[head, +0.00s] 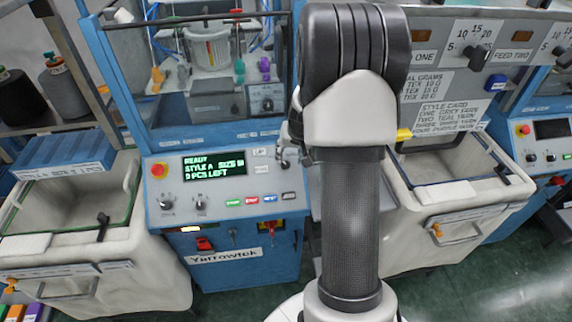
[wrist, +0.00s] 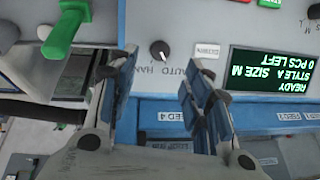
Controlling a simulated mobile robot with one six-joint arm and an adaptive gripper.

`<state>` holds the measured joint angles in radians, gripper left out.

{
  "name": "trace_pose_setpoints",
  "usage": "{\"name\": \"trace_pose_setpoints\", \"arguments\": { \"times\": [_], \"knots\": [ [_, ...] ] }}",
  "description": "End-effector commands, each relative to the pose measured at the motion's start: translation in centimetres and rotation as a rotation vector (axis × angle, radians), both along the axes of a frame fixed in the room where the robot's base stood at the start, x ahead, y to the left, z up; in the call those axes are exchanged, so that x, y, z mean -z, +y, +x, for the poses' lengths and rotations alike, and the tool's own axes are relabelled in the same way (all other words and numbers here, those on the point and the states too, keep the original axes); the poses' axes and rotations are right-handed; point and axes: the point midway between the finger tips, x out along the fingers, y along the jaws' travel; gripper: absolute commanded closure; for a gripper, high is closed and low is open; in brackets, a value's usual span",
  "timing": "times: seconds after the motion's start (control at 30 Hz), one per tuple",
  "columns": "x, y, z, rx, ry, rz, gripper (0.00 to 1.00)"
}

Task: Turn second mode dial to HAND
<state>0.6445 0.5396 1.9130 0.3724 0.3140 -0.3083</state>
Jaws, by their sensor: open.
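In the wrist view, which sees the panel upside down, a small black dial (wrist: 160,50) sits on the grey panel beside the lettering AUTO HAND. A light pointer mark shows on it, but it is too small to tell which word it is set to. My gripper (wrist: 158,70) is open and empty. Its two fingers reach toward the panel on either side of the dial's column in the picture, with no contact visible. In the head view, my arm hides most of the gripper and this dial. The Yarrowtek panel (head: 225,213) shows there.
A white DOWN button (wrist: 207,50) and the lit display (wrist: 272,73) are right of the dial. A green lever (wrist: 68,27) sticks out at upper left. In the head view, a red stop button (head: 159,169) and two black knobs (head: 167,204) (head: 199,203) are on the panel.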

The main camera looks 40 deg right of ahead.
Motion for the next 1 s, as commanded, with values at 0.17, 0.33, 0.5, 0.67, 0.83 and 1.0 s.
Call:
{"name": "trace_pose_setpoints", "arguments": {
  "times": [0.17,0.33,0.5,0.67,0.83,1.0],
  "knots": [
    [3.9,-0.5,1.4,0.0,0.002,0.002,0.55],
    [6.3,-0.9,2.5,-0.001,0.001,0.0,0.55],
    [7.4,-1.1,3.0,0.0,0.0,0.0,0.55],
    [7.7,-1.2,3.2,-0.001,-0.001,-0.001,0.55],
    [7.6,-1.2,3.1,-0.001,0.0,0.0,0.55],
    [7.6,-1.2,3.1,-0.001,0.0,0.0,0.66]
  ]
}}
